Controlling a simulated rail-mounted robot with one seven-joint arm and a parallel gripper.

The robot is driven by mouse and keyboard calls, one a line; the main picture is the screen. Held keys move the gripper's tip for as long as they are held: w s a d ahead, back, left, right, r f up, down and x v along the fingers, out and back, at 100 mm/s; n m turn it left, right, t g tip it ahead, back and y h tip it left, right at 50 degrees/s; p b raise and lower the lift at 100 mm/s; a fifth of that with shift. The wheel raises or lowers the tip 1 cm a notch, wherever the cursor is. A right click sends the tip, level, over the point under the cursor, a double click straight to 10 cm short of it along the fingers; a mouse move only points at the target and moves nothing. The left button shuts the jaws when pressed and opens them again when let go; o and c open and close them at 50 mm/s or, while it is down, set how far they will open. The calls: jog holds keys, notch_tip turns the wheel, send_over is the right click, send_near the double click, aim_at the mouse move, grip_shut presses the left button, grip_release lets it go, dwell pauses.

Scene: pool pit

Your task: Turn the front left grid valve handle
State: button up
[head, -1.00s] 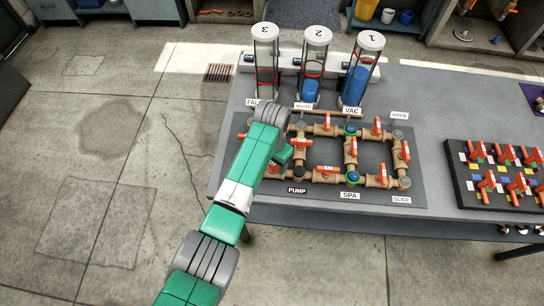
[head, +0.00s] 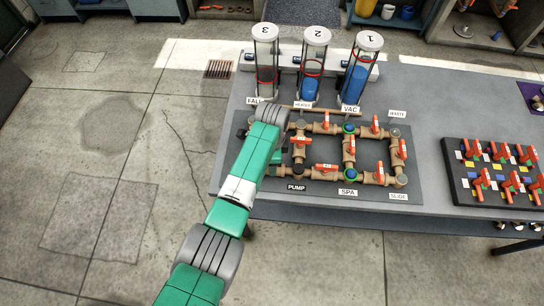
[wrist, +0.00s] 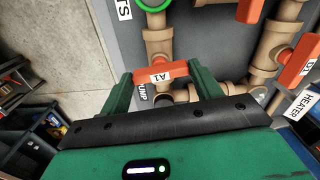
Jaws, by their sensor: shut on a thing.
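In the wrist view, an orange valve handle labelled A1 (wrist: 183,71) lies across the picture on a tan pipe fitting. My gripper (wrist: 163,77) has one green finger at each end of this handle and is shut on it. In the head view, the pipe grid (head: 327,127) with its orange handles stands on a dark board. My green arm reaches over the board's left side and hides the front left part of the grid, the held handle and my fingertips.
Three clear cylinders stand behind the grid: number 3 (head: 266,62), number 2 (head: 313,65) and number 1 (head: 361,70). Numbers 2 and 1 show blue inside. A dark board with several orange valves (head: 492,180) lies at right. Neighbouring handle D1 (wrist: 300,61) is close by.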

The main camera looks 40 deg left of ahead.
jog(key=shift+r+m, duration=0.1)
jog(key=shift+m, duration=0.8)
jog(key=o, duration=1)
notch_tip(320, 180, up, 8)
jog(key=shift+f+p, duration=0.15)
jog(key=shift+p, duration=0.6)
